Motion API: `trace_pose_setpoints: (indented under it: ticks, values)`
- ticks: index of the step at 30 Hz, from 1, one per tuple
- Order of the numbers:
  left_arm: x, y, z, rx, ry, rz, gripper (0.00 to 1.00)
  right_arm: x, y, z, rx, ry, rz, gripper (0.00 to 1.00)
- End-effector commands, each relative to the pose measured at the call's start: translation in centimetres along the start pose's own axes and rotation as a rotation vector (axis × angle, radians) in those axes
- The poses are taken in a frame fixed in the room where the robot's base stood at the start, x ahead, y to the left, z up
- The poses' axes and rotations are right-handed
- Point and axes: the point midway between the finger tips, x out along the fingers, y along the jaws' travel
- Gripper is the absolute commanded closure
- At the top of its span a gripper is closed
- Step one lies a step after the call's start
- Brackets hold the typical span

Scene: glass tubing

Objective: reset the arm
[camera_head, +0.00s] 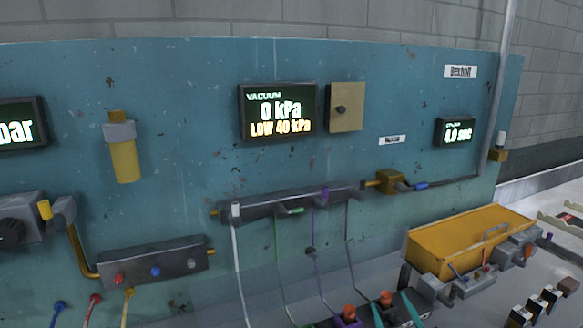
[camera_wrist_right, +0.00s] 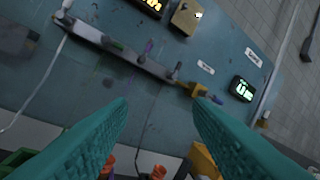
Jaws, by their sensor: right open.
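My right gripper (camera_head: 394,311) shows at the bottom edge of the head view, right of centre, as two teal fingertips standing apart. In the right wrist view the same gripper (camera_wrist_right: 160,108) has its two ribbed teal fingers spread, with nothing between them. It points at the blue panel (camera_wrist_right: 190,57) and is empty. Orange-topped parts (camera_head: 349,311) show close beside the fingertips in the head view. The rest of the right arm is out of the head view. My left gripper is not in view.
The blue panel (camera_head: 190,75) carries a vacuum display (camera_head: 278,112) reading 0 kPa and a dark manifold (camera_head: 290,202) with hanging thin tubes. A yellow bin (camera_head: 465,240) stands at the right. Small dark blocks (camera_head: 535,305) stand at the lower right.

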Motion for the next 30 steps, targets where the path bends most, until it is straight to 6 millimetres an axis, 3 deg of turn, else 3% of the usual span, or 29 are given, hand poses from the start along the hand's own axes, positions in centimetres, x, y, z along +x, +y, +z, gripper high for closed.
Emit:
trace_pose_setpoints:
  ticks: [3, 7, 12, 18, 23, 30]
  values:
    - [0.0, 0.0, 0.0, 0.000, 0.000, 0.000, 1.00, -5.0, -0.1, -6.6, 0.117, 0.380, -0.064, 0.54]
    - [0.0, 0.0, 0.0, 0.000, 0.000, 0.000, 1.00, -11.7, 1.6, -11.7, 0.199, 0.756, -0.027, 0.54]
    - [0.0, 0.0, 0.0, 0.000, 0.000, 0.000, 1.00, -18.7, 4.2, -14.2, 0.255, 1.066, 0.082, 0.54]
    - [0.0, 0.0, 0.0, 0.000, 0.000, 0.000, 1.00, -25.3, 6.7, -14.5, 0.301, 1.313, 0.228, 0.54]
    - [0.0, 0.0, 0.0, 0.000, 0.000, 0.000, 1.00, -30.1, 8.3, -13.7, 0.330, 1.471, 0.359, 0.54]
    - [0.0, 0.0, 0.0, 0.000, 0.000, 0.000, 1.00, -29.6, 11.4, -20.3, 0.321, 1.486, 0.359, 0.54]
